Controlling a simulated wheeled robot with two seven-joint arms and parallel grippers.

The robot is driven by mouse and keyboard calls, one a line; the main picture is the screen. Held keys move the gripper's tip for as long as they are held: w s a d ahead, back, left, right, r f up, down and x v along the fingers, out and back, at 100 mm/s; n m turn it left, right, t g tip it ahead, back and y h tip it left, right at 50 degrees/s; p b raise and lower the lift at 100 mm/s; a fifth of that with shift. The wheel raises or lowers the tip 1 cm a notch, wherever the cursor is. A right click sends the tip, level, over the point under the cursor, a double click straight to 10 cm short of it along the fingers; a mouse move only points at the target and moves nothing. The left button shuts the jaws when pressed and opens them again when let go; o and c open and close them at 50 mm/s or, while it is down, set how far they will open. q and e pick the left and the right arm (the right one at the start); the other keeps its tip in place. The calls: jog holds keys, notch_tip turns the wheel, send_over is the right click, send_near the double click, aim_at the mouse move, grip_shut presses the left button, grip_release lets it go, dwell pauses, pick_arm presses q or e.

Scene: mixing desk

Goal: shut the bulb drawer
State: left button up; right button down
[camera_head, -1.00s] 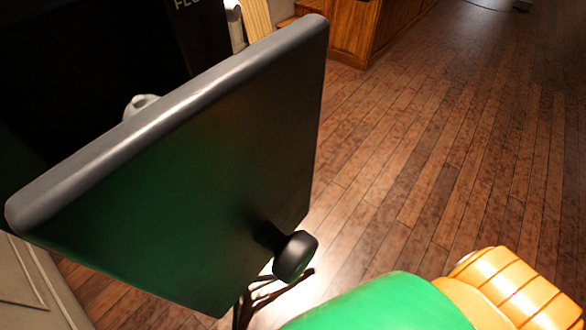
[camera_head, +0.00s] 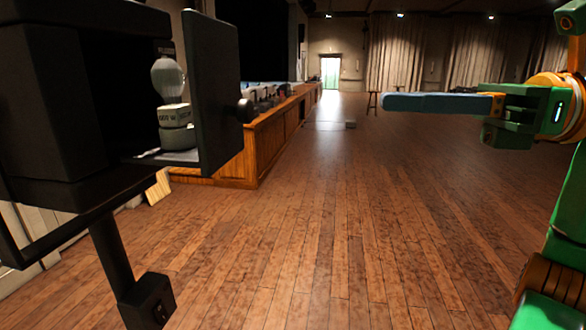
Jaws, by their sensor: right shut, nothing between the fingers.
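The bulb drawer shows at the left, standing out from the black cabinet (camera_head: 85,95). Its dark front panel (camera_head: 215,90) is apart from the cabinet, with a black round knob (camera_head: 245,111) on its outer face. A white bulb (camera_head: 168,78) and pale labelled blocks or boxes (camera_head: 173,115) show in the gap behind the panel. My right gripper (camera_head: 388,102) is at the upper right, its long blue fingers together and pointing left towards the knob. It is empty and appears clear of the drawer. My left gripper is not in view.
A wooden-fronted counter or stage (camera_head: 262,145) runs back behind the drawer. A black support post (camera_head: 118,255) stands below the cabinet. The wooden floor (camera_head: 340,220) is open in the middle. Curtains (camera_head: 395,55) hang far off, near a bright doorway.

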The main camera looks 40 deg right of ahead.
jog(key=s, duration=0.1)
jog(key=p, duration=0.2)
send_near(251, 109)
jog(key=shift+h, duration=0.3)
jog(key=p+x, duration=0.3)
jog(key=x, duration=0.3)
jog(key=shift+a+r, duration=0.2)
jog(key=shift+a, duration=0.05)
jog(key=shift+w+a+f, duration=0.1)
jog(key=shift+w+f, duration=0.05)
jog(key=shift+w, duration=0.1)
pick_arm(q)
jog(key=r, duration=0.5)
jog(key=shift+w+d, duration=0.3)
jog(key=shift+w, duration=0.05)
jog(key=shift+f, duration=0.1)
pick_arm(e)
jog(key=shift+s, duration=0.15)
